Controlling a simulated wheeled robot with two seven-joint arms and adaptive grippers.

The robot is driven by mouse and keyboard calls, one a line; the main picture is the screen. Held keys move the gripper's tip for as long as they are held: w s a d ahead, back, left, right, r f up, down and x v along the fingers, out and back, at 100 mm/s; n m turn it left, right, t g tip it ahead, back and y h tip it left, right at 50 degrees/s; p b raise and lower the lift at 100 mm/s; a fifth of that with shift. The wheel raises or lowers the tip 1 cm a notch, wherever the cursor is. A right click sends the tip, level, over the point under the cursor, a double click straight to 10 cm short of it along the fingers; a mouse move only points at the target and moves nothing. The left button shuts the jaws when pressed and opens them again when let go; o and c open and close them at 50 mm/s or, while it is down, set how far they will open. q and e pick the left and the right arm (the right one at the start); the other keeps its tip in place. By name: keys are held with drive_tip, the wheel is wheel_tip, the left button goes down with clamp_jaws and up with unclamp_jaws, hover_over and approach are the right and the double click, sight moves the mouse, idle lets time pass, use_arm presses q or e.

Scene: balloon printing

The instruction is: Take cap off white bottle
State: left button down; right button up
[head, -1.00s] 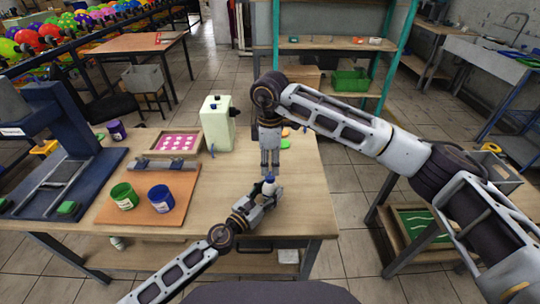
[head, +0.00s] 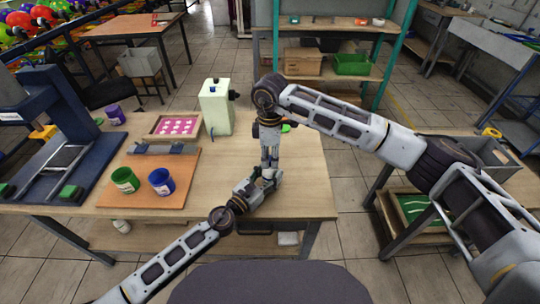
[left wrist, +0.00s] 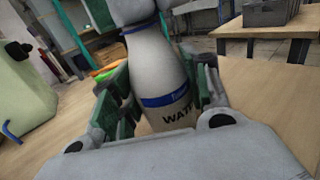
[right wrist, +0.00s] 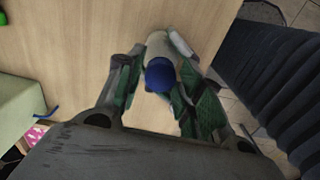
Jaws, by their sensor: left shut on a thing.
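The white bottle (left wrist: 160,75) has a blue band and dark lettering. It stands upright between the fingers of my left gripper (head: 266,180), which is shut on it; the left wrist view shows this grip (left wrist: 160,105). My right gripper (head: 269,158) points down directly above the bottle. In the right wrist view the blue cap (right wrist: 160,75) sits on the bottle between the open fingers of my right gripper (right wrist: 158,92). A gap shows beside the cap, and contact cannot be made out. In the head view the grippers hide most of the bottle.
Green (head: 124,180) and blue (head: 161,181) paint jars stand on an orange board (head: 145,199). A blue press (head: 55,140) is at the far left.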

clamp_jaws()
